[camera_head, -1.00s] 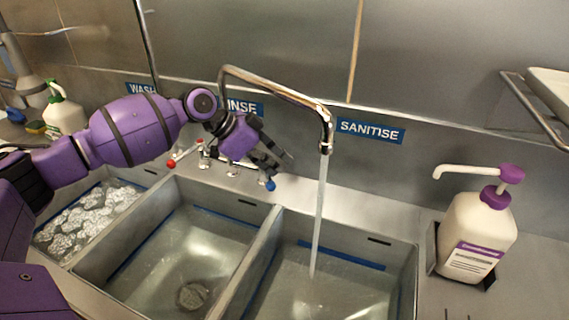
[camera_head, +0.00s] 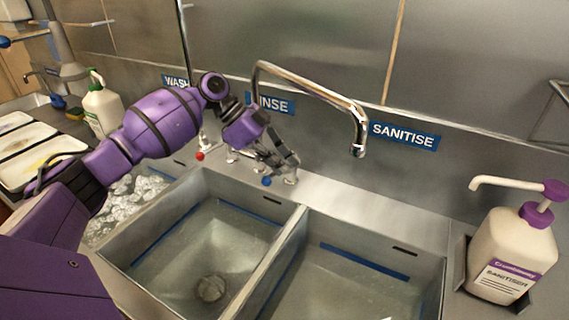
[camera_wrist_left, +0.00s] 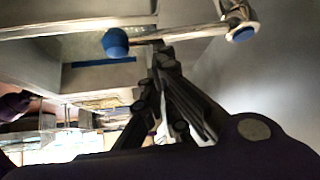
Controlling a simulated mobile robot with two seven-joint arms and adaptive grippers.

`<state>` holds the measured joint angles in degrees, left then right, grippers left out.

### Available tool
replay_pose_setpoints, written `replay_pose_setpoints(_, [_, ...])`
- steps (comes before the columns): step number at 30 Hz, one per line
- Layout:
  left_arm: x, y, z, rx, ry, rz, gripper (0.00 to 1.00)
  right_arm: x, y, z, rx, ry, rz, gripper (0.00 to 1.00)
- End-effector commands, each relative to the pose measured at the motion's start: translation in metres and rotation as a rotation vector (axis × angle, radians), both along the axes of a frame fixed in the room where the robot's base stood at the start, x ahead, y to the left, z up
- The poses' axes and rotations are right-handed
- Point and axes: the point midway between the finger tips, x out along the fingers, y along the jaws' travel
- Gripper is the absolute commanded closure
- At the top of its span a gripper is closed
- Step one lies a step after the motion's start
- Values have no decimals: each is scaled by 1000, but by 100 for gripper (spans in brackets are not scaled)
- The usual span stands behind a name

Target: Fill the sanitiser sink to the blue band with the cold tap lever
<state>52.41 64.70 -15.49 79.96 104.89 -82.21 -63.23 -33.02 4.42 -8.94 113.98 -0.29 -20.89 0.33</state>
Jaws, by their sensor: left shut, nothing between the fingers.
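The sanitiser sink (camera_head: 428,290) is the right basin, under the SANITISE sign (camera_head: 404,136). It holds clear water, and its blue band (camera_head: 365,262) shows on the back wall. I cannot tell exactly where the waterline meets the band. The spout (camera_head: 358,147) hangs above this sink with no stream. The blue-knobbed cold tap lever (camera_head: 267,181) is behind the rinse sink; its blue ball (camera_wrist_left: 116,42) also shows in the left wrist view. My left gripper (camera_head: 290,166) is shut and empty beside the lever; contact is unclear. My right gripper is out of view.
The red-knobbed lever (camera_head: 200,156) is left of the blue one. The rinse sink (camera_head: 150,245) holds water over a drain. A sanitiser pump bottle (camera_head: 508,255) stands at the right.

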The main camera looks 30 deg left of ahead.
Motion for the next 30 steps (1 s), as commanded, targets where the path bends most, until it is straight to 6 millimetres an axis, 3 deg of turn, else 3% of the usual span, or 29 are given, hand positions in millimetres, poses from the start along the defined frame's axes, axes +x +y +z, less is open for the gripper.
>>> replay_pose_setpoints(7, [0,2,-1,4,2,3,100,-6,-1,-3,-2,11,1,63])
replay_pose_setpoints(17, [-1,7,2,6,3,4,100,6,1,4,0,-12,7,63])
replay_pose_setpoints(30, [-13,60,65,2,-1,4,100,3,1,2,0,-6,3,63])
